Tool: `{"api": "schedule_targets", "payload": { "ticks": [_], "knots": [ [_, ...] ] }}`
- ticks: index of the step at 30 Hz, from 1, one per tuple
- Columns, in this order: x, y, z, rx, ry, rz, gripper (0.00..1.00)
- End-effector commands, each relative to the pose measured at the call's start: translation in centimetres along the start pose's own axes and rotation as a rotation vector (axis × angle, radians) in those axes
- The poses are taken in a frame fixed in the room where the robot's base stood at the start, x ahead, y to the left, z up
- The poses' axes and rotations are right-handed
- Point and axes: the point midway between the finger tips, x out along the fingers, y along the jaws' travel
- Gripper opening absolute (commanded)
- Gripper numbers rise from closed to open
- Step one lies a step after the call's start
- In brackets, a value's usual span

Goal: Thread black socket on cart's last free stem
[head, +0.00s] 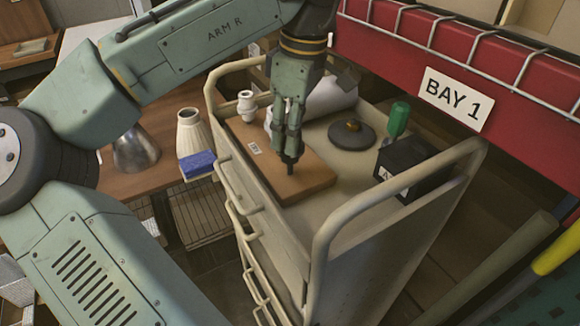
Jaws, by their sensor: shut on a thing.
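My gripper (290,128) points down over the brown board (305,184) on top of the beige cart (345,170). It is shut on a small black piece that looks like the black socket (291,153). A thin dark stem (290,170) shows directly below the piece, above the board's surface. I cannot tell whether the socket touches the stem or is seated on it. A white socket-like fitting (246,105) stands upright at the board's far left corner. Another pale thing beside the fingers is mostly hidden by my gripper.
The cart also carries a dark round base (352,135), a green handle (397,118), a black box (405,168) and a pale cylinder (331,97). Raised rails edge the cart. A red bay shelf (400,40) stands behind. A cream vase-like shade (193,133) is at left.

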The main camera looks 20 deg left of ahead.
Motion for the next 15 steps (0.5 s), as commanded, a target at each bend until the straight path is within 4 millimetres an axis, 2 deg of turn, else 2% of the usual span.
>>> {"api": "schedule_targets", "payload": {
  "ticks": [15],
  "knots": [
    [1.0,0.03,0.14,0.001,-0.001,0.0,0.01]
  ]
}}
